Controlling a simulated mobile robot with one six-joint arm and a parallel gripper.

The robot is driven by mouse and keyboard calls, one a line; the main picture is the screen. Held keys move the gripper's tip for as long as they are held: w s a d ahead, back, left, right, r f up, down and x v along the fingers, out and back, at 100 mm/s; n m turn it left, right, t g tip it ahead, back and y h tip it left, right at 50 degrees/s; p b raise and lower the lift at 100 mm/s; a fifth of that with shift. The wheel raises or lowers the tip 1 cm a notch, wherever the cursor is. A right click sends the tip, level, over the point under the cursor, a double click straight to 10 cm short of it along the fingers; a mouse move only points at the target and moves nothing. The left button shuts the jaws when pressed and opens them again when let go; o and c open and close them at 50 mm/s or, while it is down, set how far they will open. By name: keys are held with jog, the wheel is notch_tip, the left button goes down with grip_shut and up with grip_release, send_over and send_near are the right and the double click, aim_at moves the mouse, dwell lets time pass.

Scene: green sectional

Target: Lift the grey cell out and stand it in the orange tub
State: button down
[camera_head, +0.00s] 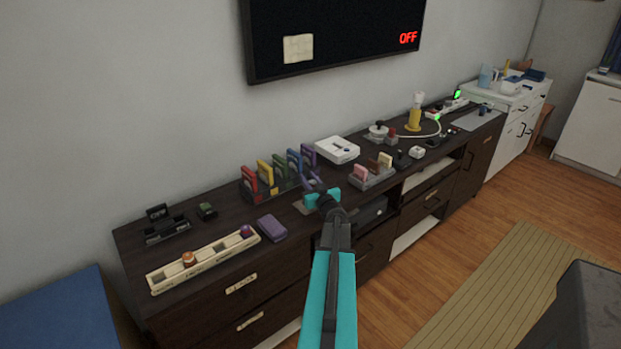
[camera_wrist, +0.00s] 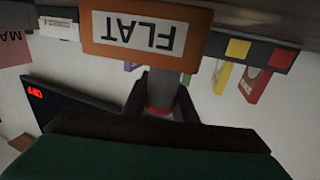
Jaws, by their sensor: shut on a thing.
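In the wrist view, which is upside down, the grey cell (camera_wrist: 161,90) is a grey cylinder with a red band. The dark fingers of my gripper (camera_wrist: 160,108) close on it from both sides near the red band. The orange tub (camera_wrist: 205,60) carries a plate reading FLAT. Its wall covers the far end of the cell, so the cell looks inside or just behind that wall; I cannot tell whether it touches the bottom. In the head view my gripper (camera_head: 322,196) is over the dark cabinet, and neither cell nor tub can be made out there.
Coloured folders (camera_head: 277,173) stand in a rack just behind my gripper. A grey tray with blocks (camera_head: 372,177) is close on the right, and a purple box (camera_head: 271,228) on the left. A white box (camera_head: 338,149) lies behind. A screen reading OFF (camera_head: 345,35) hangs on the wall.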

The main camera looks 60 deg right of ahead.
jog(key=shift+f+b, duration=0.7)
jog(key=shift+f, duration=0.8)
jog(key=shift+f, duration=0.1)
jog(key=c, duration=1.4)
grip_release()
jog(key=shift+o, duration=0.2)
jog(key=shift+s+a, duration=0.1)
jog(key=shift+b+v, duration=0.75)
jog(key=shift+v, duration=6.05)
